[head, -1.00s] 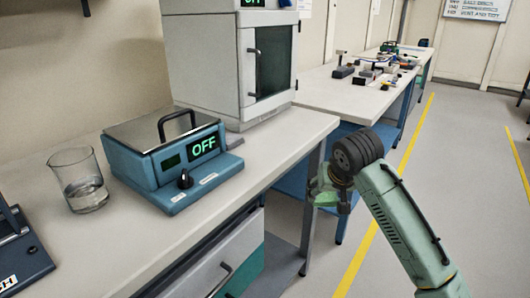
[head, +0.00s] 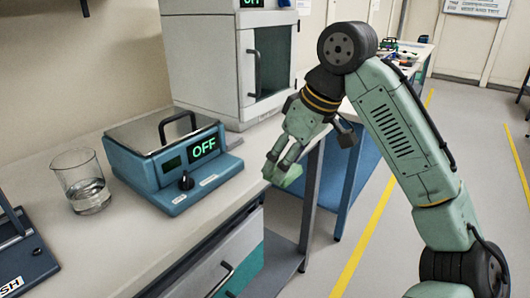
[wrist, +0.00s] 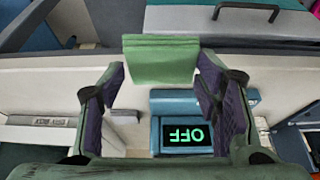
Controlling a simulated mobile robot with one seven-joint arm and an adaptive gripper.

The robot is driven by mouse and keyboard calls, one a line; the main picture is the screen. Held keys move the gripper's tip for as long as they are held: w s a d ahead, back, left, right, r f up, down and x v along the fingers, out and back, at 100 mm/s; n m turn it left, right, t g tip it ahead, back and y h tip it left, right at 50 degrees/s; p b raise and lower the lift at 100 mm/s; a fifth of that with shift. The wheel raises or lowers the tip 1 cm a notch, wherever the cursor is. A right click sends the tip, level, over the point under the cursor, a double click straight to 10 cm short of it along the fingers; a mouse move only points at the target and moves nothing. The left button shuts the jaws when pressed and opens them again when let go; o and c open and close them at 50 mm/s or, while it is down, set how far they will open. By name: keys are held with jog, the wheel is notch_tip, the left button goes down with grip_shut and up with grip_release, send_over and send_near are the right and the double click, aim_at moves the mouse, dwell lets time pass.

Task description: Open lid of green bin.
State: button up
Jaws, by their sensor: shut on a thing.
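My gripper (head: 280,164) hangs over the front edge of the bench, right of the blue device, pointing down. It is shut on a small light green block, seen in the head view (head: 290,177). In the wrist view the green block (wrist: 160,60) sits between the tips of my two fingers, its flat face showing. The fingers stay apart by the block's width. I cannot make out a green bin or its lid in either view.
The blue device (head: 165,165) with a green OFF display stands on the bench (head: 120,250). A glass beaker (head: 82,182) stands left of it, a white cabinet (head: 205,60) behind it. A drawer (head: 215,265) is below. The floor at right is clear.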

jog(key=p, duration=0.2)
send_near(261, 156)
jog(key=shift+a+f, duration=0.35)
jog(key=shift+f, duration=0.2)
jog(key=shift+a+f, duration=0.35)
jog(key=shift+f, duration=0.15)
jog(key=shift+w+a+f+p, duration=0.1)
jog(key=shift+w+f+p, duration=0.25)
jog(key=shift+f, duration=0.2)
jog(key=shift+w+a+f+p, duration=0.1)
jog(key=shift+w+f+p, duration=0.15)
jog(key=shift+w+f, duration=0.25)
jog(key=shift+s+f+p, duration=0.15)
jog(key=shift+f+p, duration=0.15)
jog(key=shift+f, duration=0.4)
jog(key=o, duration=1)
jog(key=shift+o, duration=0.2)
